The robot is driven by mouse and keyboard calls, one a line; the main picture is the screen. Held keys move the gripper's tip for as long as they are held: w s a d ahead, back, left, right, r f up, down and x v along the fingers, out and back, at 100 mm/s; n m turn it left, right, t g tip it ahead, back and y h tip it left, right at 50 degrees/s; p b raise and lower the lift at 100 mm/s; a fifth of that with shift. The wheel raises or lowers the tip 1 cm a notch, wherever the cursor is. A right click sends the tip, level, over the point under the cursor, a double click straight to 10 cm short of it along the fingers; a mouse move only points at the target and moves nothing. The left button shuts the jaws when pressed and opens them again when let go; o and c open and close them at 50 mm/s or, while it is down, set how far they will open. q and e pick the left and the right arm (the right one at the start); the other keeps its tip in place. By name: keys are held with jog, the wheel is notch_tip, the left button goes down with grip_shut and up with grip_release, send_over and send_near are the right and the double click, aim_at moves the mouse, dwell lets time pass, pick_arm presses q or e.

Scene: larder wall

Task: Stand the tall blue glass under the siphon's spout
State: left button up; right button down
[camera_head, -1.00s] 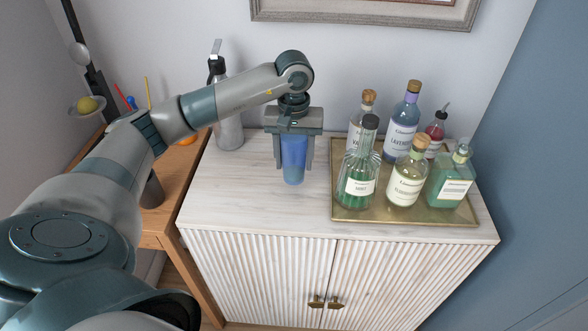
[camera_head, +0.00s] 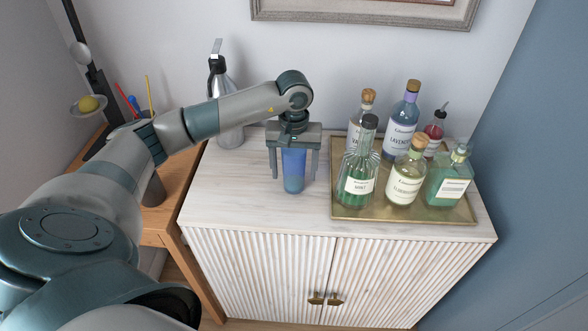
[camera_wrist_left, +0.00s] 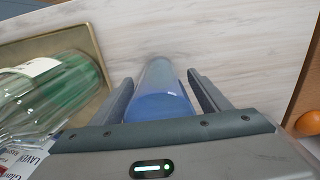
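The tall blue glass (camera_head: 293,172) is upright on the cabinet top, right of and nearer than the siphon. My left gripper (camera_head: 294,172) points down over it, one finger on each side, with gaps between fingers and glass. In the left wrist view the glass (camera_wrist_left: 161,92) lies between the two spread fingers (camera_wrist_left: 163,92), closer to the left one. The siphon (camera_head: 230,132) is a silver bottle with a dark collar and an upright lever, standing at the back left. My left forearm crosses in front of it, and I cannot make out its spout. My right gripper is out of view.
A brass tray (camera_head: 440,213) with several bottles stands close to the right of my left gripper. A lower wooden table (camera_head: 183,165) adjoins on the left. An orange (camera_wrist_left: 309,123) shows in the left wrist view. The front left of the cabinet top (camera_head: 225,195) is bare.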

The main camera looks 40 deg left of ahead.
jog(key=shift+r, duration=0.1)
pick_arm(q)
jog(key=shift+r, duration=0.35)
notch_tip(320, 180, up, 12)
jog(key=b, duration=0.4)
jog(key=shift+f, duration=0.2)
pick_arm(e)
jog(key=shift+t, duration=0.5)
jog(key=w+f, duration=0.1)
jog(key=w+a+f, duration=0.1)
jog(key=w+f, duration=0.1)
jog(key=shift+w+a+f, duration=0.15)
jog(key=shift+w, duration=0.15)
pick_arm(q)
jog(key=shift+o, duration=0.3)
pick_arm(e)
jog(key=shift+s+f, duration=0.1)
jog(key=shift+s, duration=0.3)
